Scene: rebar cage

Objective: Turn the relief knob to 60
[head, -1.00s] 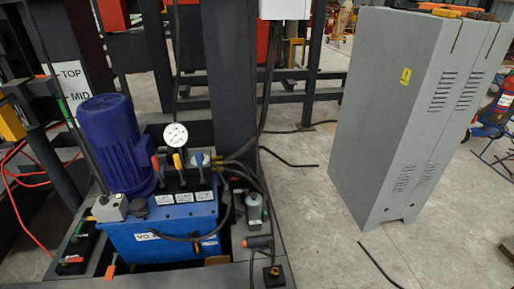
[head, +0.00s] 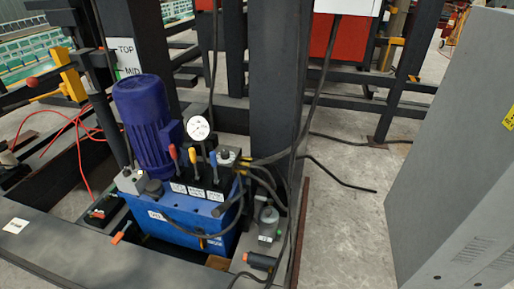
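The blue hydraulic power unit (head: 185,228) stands in a dark steel frame, with a purple-blue motor (head: 145,115) on top. A round white gauge (head: 198,129) rises behind three levers, with red, yellow and blue grips (head: 194,156). A small pale round fitting (head: 227,157) sits right of the levers. A grey fitting (head: 268,215) stands further right, with a dark cylinder with an orange end (head: 262,261) below it. I cannot tell which of these is the relief knob, and no scale is readable. My gripper is not in view.
A tall grey cabinet (head: 445,190) stands at the right edge. A dark post (head: 272,95) rises behind the unit. Black hoses run beside the unit and a cable (head: 340,175) lies on the floor. Concrete floor between frame and cabinet (head: 345,225) is mostly clear.

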